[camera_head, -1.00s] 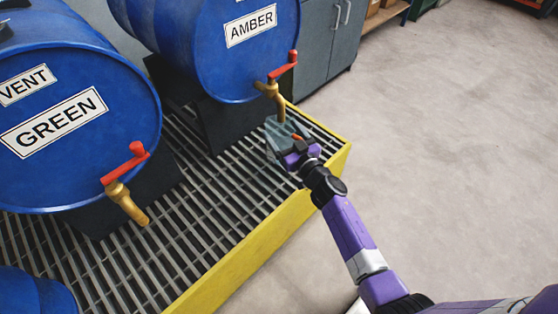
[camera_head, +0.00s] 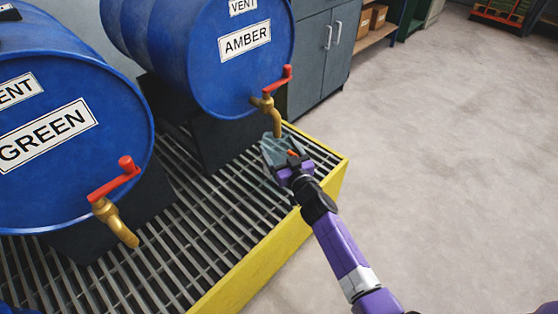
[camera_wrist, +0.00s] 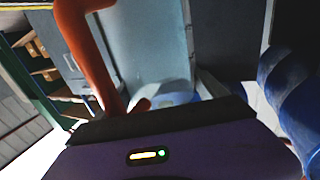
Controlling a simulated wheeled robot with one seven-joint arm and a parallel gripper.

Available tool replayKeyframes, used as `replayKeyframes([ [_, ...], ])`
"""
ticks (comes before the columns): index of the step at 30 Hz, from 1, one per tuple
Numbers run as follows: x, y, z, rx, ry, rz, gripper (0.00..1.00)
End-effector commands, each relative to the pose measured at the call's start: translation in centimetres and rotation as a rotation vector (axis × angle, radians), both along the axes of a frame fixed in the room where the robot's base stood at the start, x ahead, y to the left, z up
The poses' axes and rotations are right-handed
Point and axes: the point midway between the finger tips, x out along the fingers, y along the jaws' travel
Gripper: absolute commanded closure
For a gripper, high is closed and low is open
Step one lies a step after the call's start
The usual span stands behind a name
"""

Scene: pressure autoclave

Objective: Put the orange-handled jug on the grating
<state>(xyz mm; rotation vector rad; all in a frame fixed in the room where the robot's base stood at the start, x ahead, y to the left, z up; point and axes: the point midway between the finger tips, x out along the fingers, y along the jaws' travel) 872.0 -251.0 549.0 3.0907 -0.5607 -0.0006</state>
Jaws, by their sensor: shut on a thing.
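The jug (camera_head: 270,152) is a clear, bluish vessel in the head view, just below the brass tap of the AMBER drum (camera_head: 240,85). Its orange handle (camera_wrist: 88,50) shows large in the wrist view, on the left. My gripper (camera_head: 288,163) is shut on the jug's handle and holds the jug over the grating (camera_head: 215,205), near its right corner. My gripper's body hides part of the jug in the head view. I cannot tell whether the jug's base touches the grating.
The AMBER tap (camera_head: 268,104) with a red lever hangs directly above the jug. The GREEN drum (camera_head: 60,140) and its tap (camera_head: 117,215) stand to the left. A yellow rim (camera_head: 285,235) edges the grating. Grey cabinets (camera_head: 325,55) stand behind. The floor to the right is clear.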

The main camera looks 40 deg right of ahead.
Motion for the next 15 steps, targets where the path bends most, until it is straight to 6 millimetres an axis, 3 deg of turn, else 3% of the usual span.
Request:
replayKeyframes([
  [9,0.0,0.0,-3.5,0.001,0.0,0.0,0.84],
  [15,0.0,0.0,-3.4,0.001,-0.001,0.0,0.84],
])
